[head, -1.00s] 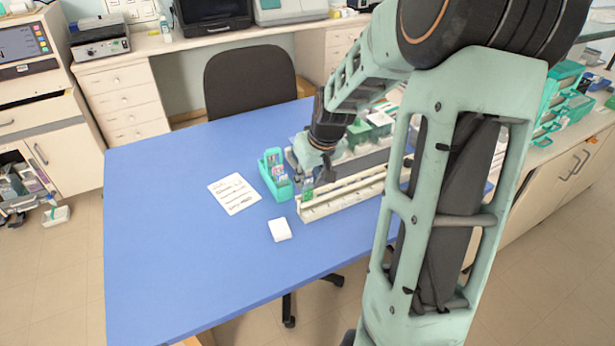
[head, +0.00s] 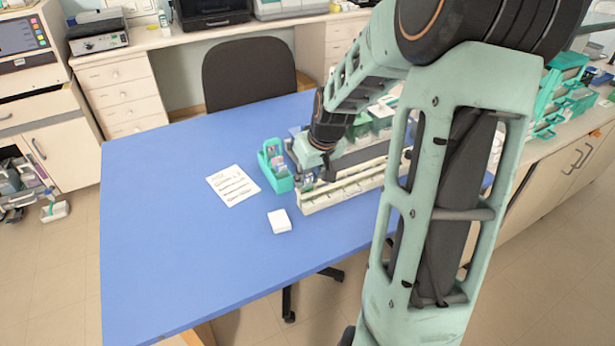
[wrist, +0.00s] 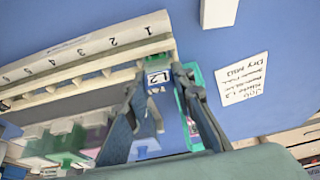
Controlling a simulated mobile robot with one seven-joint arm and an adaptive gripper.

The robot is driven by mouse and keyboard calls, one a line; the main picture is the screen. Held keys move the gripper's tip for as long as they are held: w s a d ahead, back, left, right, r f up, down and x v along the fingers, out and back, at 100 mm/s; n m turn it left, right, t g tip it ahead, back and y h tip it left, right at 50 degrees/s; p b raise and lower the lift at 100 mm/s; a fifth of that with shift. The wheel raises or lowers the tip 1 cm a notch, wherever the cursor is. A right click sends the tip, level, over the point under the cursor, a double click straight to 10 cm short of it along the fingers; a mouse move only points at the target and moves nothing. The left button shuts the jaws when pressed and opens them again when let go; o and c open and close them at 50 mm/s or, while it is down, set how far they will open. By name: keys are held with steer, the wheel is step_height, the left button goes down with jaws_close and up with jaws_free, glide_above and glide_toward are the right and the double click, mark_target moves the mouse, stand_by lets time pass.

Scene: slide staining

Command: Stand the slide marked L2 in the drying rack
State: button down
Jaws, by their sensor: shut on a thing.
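The slide marked L2 (wrist: 158,78) has a white label and shows between my fingertips in the wrist view. My gripper (wrist: 159,86) is shut on it. In the head view my gripper (head: 305,176) is at the left end of a long cream rack (head: 345,193), just right of the teal slide holder (head: 280,185). The cream rack also shows in the wrist view (wrist: 90,50), with a strip numbered from 1. The slide is by the rack's number 1 end, with a green patch beside its label. I cannot tell whether it touches the rack.
A written note (head: 233,186) and a small white block (head: 279,221) lie on the blue table (head: 180,240). Boxes and bottles stand behind the cream rack, partly hidden by my arm. The table's left and front are clear.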

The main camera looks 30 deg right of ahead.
steer(key=shift+f, duration=0.35)
stand_by(0.3)
steer(key=c, duration=1.6)
jaws_free()
steer(key=shift+r, duration=0.1)
steer(key=v, duration=1.2)
steer(key=shift+w, duration=0.15)
